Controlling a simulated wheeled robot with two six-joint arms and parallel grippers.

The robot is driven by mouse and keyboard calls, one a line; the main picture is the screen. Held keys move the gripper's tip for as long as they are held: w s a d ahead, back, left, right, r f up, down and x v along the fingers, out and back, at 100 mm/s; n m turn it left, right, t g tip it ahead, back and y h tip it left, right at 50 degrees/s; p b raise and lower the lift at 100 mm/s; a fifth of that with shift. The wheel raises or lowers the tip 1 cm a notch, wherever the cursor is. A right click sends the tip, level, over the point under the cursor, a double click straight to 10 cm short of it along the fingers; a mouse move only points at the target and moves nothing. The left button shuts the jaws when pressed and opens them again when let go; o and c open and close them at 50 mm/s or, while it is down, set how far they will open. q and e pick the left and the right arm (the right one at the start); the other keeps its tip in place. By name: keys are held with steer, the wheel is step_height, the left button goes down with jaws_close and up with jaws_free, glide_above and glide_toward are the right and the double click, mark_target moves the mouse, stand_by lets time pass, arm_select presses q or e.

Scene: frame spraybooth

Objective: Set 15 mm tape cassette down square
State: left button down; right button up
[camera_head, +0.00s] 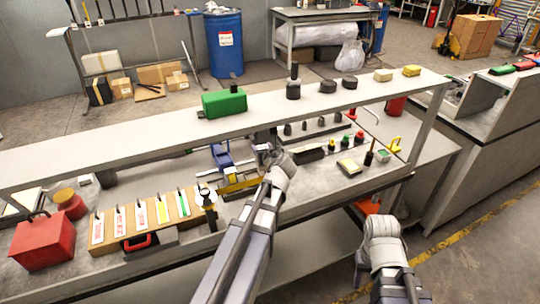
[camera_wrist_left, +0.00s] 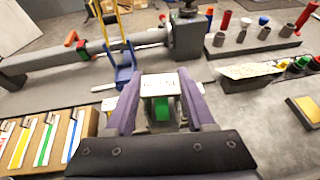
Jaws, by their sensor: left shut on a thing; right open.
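The tape cassette (camera_wrist_left: 161,88) is a small block with a white, lettered label on top and a green part at its near side. It sits between the purple fingers of my left gripper (camera_wrist_left: 162,108), which is shut on it. In the head view my left gripper (camera_head: 264,156) is over the workbench (camera_head: 322,192), below the raised shelf. I cannot tell whether the cassette touches the bench. My right gripper (camera_head: 361,266) shows only in part, in front of the bench at the lower right, and is open.
A blue stand (camera_wrist_left: 124,76) with a yellow upright is just beyond the cassette. A wooden rack (camera_head: 150,214) of colored strips lies left. A dark tray (camera_wrist_left: 250,72) with a light top is right. The shelf (camera_head: 160,140) runs above the bench. Bare bench lies right of the gripper.

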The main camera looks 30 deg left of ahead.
arm_select(q)
steer(key=shift+n, duration=0.4)
steer(key=a, duration=0.1)
steer(key=w+a, duration=0.1)
steer(key=w+a+b, duration=0.1)
steer(key=shift+a+f, duration=0.2)
steer(key=shift+f, duration=0.15)
steer(key=shift+n+g+y, duration=0.3)
steer(key=shift+g+y, duration=0.1)
steer(key=shift+y, duration=0.1)
steer(key=shift+w+a+f+b, duration=0.2)
steer(key=shift+a+f+b, duration=0.4)
steer(key=shift+f+b, duration=0.25)
steer(key=shift+w+a+f+b, duration=0.2)
steer(key=shift+a+f+b, duration=0.4)
steer(key=shift+f+b, duration=0.2)
steer(key=shift+f, duration=0.15)
step_height(320, 180, down, 6)
steer(key=b, duration=0.6)
steer(key=shift+f+b, duration=0.85)
steer(key=shift+b, duration=0.1)
jaws_free()
